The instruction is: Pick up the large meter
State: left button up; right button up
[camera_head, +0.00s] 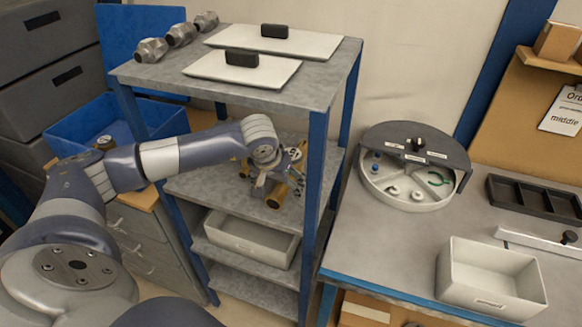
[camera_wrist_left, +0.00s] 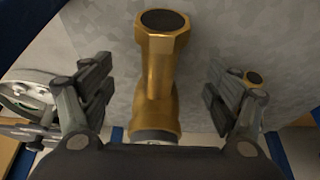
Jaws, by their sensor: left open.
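A smaller brass end (camera_wrist_left: 254,78) shows behind the right-hand finger in the wrist view. My right gripper is not in view.
The rack's blue post (camera_head: 316,190) stands close to the right of my gripper. A grey bin (camera_head: 252,240) sits on the shelf below. A round tray (camera_head: 410,165) is on the right table.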

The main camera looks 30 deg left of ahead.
pick_arm(q)
jog(key=shift+w+a, duration=0.15)
jog(key=shift+w, duration=1.05)
jog(key=shift+w+f, duration=0.1)
jog(key=shift+w, duration=0.1)
jog(key=shift+w+a+r+p, duration=0.1)
jog(key=shift+w+a+p, duration=0.05)
jog(key=shift+w+p, duration=0.25)
jog(key=shift+w+a+r+p, duration=0.1)
jog(key=shift+w+a+p, duration=0.05)
jog(key=shift+w+p, duration=0.2)
jog(key=shift+w+a+f+p, duration=0.1)
jog(key=shift+w+p, duration=0.15)
jog(key=shift+w, duration=0.35)
jog(key=shift+w+a+f+p, duration=0.1)
jog(key=shift+w+p, duration=0.15)
jog(key=shift+w, duration=0.3)
jog(key=shift+p+x, duration=0.7)
jog(key=shift+x, duration=0.4)
jog(key=shift+f, duration=0.35)
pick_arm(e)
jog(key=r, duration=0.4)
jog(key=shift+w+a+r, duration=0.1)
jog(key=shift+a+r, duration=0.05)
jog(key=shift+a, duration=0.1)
